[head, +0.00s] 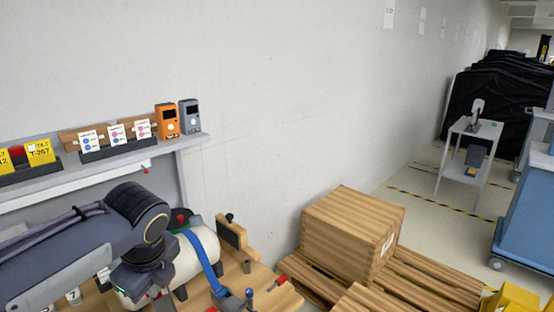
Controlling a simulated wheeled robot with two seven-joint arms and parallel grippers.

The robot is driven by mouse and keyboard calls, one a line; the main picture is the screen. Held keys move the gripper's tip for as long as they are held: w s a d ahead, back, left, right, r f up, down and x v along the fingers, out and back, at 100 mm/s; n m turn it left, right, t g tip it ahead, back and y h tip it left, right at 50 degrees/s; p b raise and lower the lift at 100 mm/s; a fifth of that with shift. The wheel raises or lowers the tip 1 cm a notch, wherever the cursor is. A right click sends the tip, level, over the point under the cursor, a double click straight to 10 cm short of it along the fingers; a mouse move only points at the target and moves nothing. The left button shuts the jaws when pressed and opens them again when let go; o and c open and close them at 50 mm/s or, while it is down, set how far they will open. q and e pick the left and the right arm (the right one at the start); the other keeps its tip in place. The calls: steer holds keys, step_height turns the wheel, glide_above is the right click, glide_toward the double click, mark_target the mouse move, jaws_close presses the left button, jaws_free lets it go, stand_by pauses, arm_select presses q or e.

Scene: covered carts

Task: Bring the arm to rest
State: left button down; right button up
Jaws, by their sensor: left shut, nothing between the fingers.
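My left arm, dark grey, comes in from the left edge and bends down over a wooden workbench (262,285). My left gripper (138,287) is low in the head view, beside a white cylinder (200,250) with a blue strap. It is shut with nothing held; its fingertips are hard to make out. My right gripper is not in the head view.
A wall shelf (190,142) above the bench holds cards, an orange device (167,121) and a grey device (189,117). A wooden crate (345,235) stands on pallets at the right. Beyond are a white cart (468,150), black covered carts (495,100) and open floor.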

arm_select(q)
steer(key=s+d+f+n+t+h, duration=0.1)
steer(key=s+d+f+n+h, duration=0.1)
steer(key=s+n, duration=0.6)
steer(key=s+d+f+n+t+h, duration=0.1)
steer(key=s+f+n+h, duration=0.3)
steer(key=n, duration=1.1)
steer(key=s+d+f, duration=0.1)
steer(key=s+f, duration=0.2)
steer(key=s, duration=0.1)
steer(key=shift+s+d+f+n+t, duration=0.15)
steer(key=shift+s+f+n+t, duration=0.1)
steer(key=shift+n+t, duration=0.05)
stand_by(0.3)
